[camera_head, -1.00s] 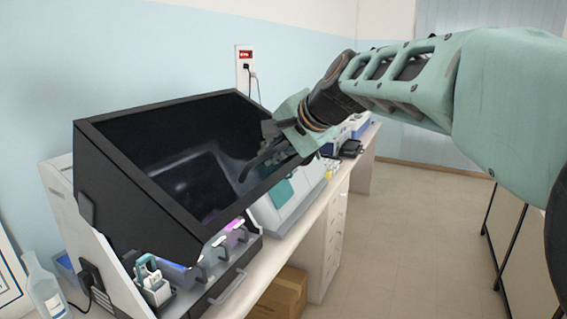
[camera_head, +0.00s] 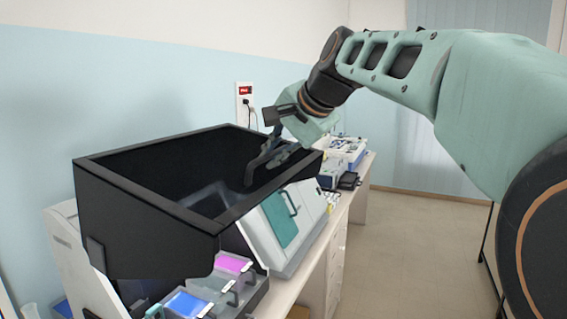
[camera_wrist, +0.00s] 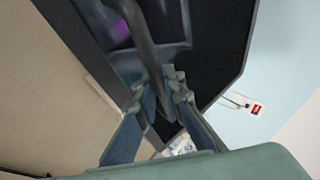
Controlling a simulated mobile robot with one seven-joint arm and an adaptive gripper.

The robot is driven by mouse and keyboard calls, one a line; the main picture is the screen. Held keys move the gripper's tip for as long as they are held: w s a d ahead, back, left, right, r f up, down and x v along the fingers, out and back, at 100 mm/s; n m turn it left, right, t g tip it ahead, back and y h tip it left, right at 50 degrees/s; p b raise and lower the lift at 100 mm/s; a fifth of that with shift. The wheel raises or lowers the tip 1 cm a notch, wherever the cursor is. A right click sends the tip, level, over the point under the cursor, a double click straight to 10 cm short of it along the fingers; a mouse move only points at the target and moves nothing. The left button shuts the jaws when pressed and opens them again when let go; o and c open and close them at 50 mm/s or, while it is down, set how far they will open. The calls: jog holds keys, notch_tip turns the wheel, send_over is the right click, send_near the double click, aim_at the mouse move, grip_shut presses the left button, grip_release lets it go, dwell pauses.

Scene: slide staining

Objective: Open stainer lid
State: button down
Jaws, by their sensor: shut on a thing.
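The stainer lid (camera_head: 145,228) is a large black, dark-panelled cover, raised and tilted up above the white stainer body (camera_head: 72,255). My gripper (camera_head: 262,168) is at the lid's far right part in the head view. In the wrist view, my gripper (camera_wrist: 166,92) is shut on the lid handle (camera_wrist: 146,42), a dark bar running between its two fingers. The lid panel (camera_wrist: 215,45) lies behind the handle there. Below the raised lid, a blue tray (camera_head: 186,304) and a magenta tray (camera_head: 232,264) show in the stainer.
A white device with a teal panel (camera_head: 281,221) stands on the bench just beyond the stainer. Farther back are boxes and a rack of small items (camera_head: 345,146). A wall socket with a cable (camera_head: 244,92) is behind the lid. The floor at right (camera_head: 420,245) is clear.

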jog(key=shift+w+a+r+h, duration=0.15)
jog(key=shift+a+r+h, duration=0.15)
jog(key=shift+r, duration=0.45)
jog(key=c, duration=2.3)
grip_release()
jog(key=v, duration=1.2)
jog(key=shift+d, duration=0.15)
